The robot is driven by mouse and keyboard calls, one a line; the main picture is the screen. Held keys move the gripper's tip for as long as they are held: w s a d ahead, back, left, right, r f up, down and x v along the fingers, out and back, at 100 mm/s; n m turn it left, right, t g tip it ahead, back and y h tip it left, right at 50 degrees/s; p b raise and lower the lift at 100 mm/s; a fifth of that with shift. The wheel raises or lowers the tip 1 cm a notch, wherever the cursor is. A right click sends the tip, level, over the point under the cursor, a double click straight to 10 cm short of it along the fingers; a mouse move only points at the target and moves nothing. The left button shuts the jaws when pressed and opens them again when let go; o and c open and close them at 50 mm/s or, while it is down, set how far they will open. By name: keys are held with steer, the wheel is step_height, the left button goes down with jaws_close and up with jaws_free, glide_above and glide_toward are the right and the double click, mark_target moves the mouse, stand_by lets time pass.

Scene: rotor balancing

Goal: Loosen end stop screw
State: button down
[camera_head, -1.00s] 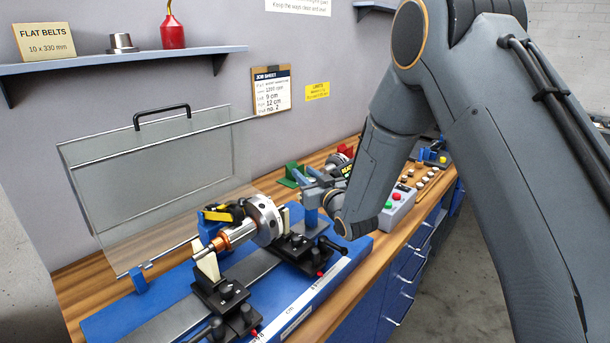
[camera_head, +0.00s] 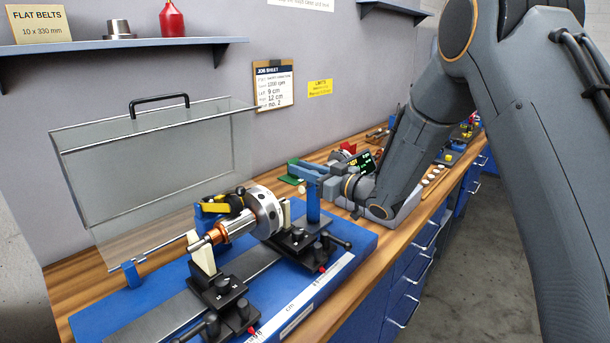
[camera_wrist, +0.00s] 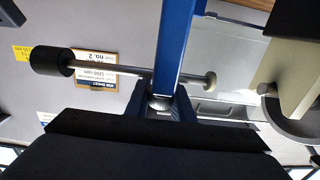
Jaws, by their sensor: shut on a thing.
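The end stop is a blue post (camera_head: 313,206) at the right end of the balancing bench, beside the rotor disc (camera_head: 263,212). In the wrist view, the post (camera_wrist: 178,45) carries a metal rod (camera_wrist: 112,68) with a black knob (camera_wrist: 50,62) at one end and a pale round tip (camera_wrist: 210,80) at the other. A small knurled screw head (camera_wrist: 160,102) sits on the near side of the post. My gripper (camera_wrist: 163,106) is shut on this screw, one finger on each side. In the head view, my gripper (camera_head: 306,172) is at the top of the post.
A grey control box (camera_head: 378,212) lies under my wrist. A job sheet (camera_head: 273,86) hangs on the wall.

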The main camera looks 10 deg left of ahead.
steer(key=shift+s+a+n+g+y+b, duration=0.15)
steer(key=shift+n+g+y+b, duration=0.3)
steer(key=shift+n+g, duration=0.5)
steer(key=shift+s+n+g+y+b, duration=0.25)
steer(key=shift+n+g+y+b, duration=0.25)
steer(key=shift+g, duration=0.75)
steer(key=c, duration=1.5)
jaws_free()
steer(key=shift+c, duration=0.2)
steer(key=b+v, duration=0.2)
steer(key=v, duration=0.5)
steer(key=shift+d, duration=0.35)
steer(key=shift+s+r, duration=0.1)
